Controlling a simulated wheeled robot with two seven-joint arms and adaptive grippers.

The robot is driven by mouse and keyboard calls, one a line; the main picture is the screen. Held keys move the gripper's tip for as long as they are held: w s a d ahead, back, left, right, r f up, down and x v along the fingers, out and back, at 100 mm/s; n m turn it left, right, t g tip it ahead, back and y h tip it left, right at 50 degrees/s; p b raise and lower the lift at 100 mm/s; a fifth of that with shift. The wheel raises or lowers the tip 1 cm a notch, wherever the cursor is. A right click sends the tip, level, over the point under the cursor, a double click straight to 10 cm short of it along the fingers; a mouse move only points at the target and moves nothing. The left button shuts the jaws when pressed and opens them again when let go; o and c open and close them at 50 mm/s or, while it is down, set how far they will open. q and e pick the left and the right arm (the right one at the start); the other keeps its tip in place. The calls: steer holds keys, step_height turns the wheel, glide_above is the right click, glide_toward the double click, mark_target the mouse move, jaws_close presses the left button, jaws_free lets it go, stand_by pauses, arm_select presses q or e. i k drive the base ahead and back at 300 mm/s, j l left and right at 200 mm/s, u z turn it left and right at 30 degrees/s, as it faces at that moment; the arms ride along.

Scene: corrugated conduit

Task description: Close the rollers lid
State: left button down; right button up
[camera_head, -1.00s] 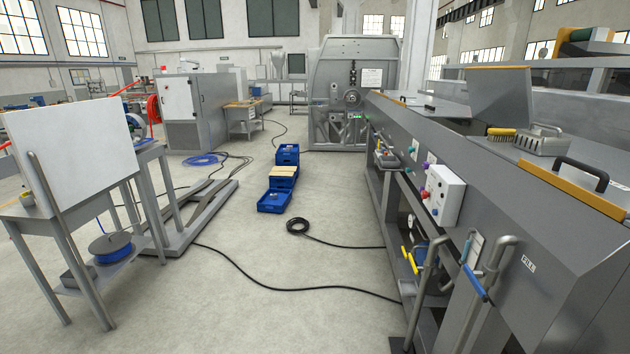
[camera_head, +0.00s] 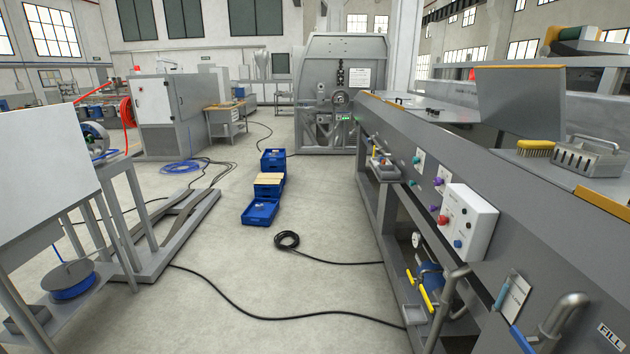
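A grey lid panel (camera_head: 520,104) with a yellow strip along its top edge stands raised on top of the long grey machine (camera_head: 440,150) at the right. It looks like the open rollers lid. Its handle is not visible from this side, and rollers beneath it cannot be made out. Neither of my grippers shows in the head view.
A yellow brush (camera_head: 536,148) and a grey metal block with a handle (camera_head: 588,158) lie on the machine top near the lid. A white control box (camera_head: 466,222) and bent pipes (camera_head: 562,318) stick out from the machine's side. Blue crates (camera_head: 260,212) and a black cable (camera_head: 250,317) are on the otherwise open aisle floor.

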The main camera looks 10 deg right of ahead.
mark_target(528, 101)
steer(key=i+u, duration=0.2)
steer(key=i, duration=0.65)
steer(key=i+l+u, duration=0.2)
steer(key=i, duration=0.65)
steer(key=i+j, duration=0.1)
steer(key=i, duration=1.85)
steer(key=z, duration=2.3)
